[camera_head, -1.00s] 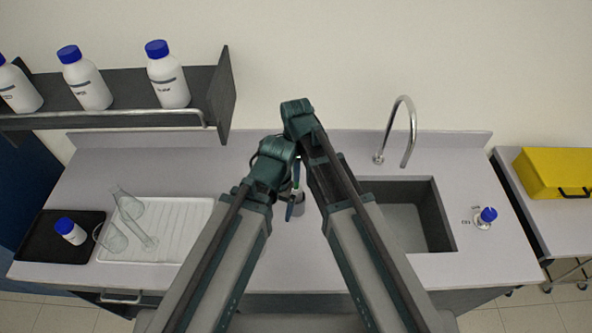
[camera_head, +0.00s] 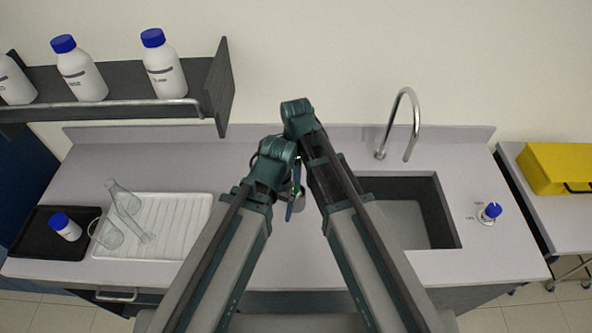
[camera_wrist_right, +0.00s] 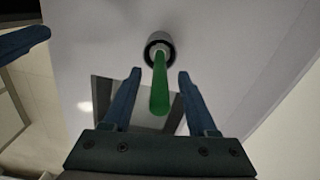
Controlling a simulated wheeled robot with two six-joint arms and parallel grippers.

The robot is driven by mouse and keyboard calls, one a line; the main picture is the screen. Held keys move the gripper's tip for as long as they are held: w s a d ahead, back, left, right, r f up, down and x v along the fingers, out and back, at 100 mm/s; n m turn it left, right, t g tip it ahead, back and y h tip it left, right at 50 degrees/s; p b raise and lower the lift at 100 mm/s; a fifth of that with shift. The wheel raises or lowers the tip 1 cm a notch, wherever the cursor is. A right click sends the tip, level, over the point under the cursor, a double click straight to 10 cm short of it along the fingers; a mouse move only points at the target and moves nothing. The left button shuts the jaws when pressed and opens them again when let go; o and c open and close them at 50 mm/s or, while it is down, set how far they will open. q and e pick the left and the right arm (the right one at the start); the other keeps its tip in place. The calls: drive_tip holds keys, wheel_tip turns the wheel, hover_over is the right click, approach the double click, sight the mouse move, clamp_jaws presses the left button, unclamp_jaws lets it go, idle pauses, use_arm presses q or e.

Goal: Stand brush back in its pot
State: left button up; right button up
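The brush shows in the right wrist view as a long green handle (camera_wrist_right: 160,88). Its far end is in the mouth of a round grey pot (camera_wrist_right: 160,43) with a dark inside. My right gripper (camera_wrist_right: 160,72) is open, one blue finger on each side of the handle, with gaps to both. In the head view the pot (camera_head: 299,203) is partly seen between my forearms, with a bit of green above it. A blue finger hangs beside it; I cannot tell whose. A blue finger, apparently my left gripper's, enters the right wrist view at upper left; its opening is hidden.
The sink (camera_head: 447,214) and tap (camera_head: 414,124) are right of the pot. A white drainer (camera_head: 178,225) with glassware and a black tray (camera_head: 22,243) with a bottle lie left. A shelf (camera_head: 219,90) with bottles hangs at upper left. The counter between drainer and arms is clear.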

drive_tip(key=shift+r, duration=0.15)
wheel_tip(320, 180, up, 14)
drive_tip(key=p, duration=1.4)
drive_tip(key=shift+f, duration=0.2)
idle(0.4)
